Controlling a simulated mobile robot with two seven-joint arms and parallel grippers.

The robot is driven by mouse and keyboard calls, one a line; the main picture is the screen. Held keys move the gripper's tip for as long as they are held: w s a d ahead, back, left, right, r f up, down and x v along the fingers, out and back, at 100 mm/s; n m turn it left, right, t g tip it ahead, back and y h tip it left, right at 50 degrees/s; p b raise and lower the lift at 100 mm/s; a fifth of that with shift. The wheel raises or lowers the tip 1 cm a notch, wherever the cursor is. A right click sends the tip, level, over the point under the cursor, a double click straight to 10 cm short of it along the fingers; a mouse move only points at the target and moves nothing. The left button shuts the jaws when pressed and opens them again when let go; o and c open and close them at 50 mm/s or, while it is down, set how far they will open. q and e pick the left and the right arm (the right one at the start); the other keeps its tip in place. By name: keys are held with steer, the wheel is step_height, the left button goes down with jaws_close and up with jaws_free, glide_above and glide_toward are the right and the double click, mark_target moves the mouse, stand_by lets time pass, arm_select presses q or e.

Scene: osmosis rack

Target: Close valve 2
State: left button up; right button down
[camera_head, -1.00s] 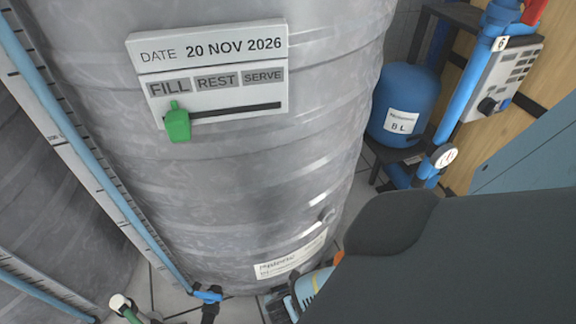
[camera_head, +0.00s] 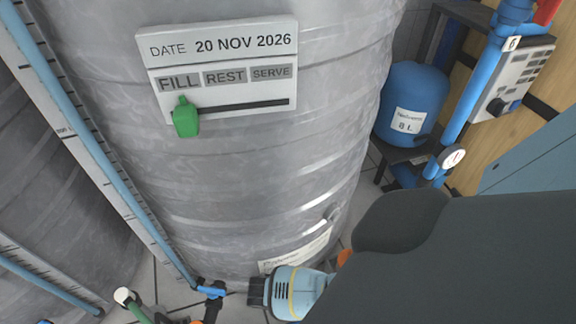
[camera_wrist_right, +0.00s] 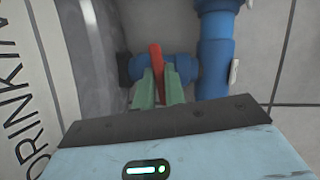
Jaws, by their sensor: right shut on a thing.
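In the right wrist view a red valve handle (camera_wrist_right: 156,62) stands across a blue valve body (camera_wrist_right: 180,70) joined to a blue vertical pipe (camera_wrist_right: 213,50). My right gripper (camera_wrist_right: 160,86) has its two green fingers on either side of the red handle and is shut on it. In the head view my right gripper (camera_head: 240,291) is low beside the grey tank, near a blue pipe fitting (camera_head: 211,290); the handle is hard to make out there. My left gripper is not in view.
The large grey tank (camera_head: 250,180) fills the middle, with a date sign (camera_head: 217,45) and green slider (camera_head: 185,118). A white-capped pipe (camera_head: 124,296) is at lower left.

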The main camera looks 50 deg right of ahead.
steer(key=shift+m+g, duration=0.4)
steer(key=shift+m, duration=0.7)
steer(key=shift+d+y, duration=0.1)
steer(key=shift+y, duration=0.2)
steer(key=c, duration=1.5)
jaws_free()
steer(key=shift+o, duration=0.2)
steer(key=p+v, duration=0.3)
steer(key=v, duration=0.5)
steer(key=shift+p, duration=0.4)
steer(key=shift+f, duration=0.1)
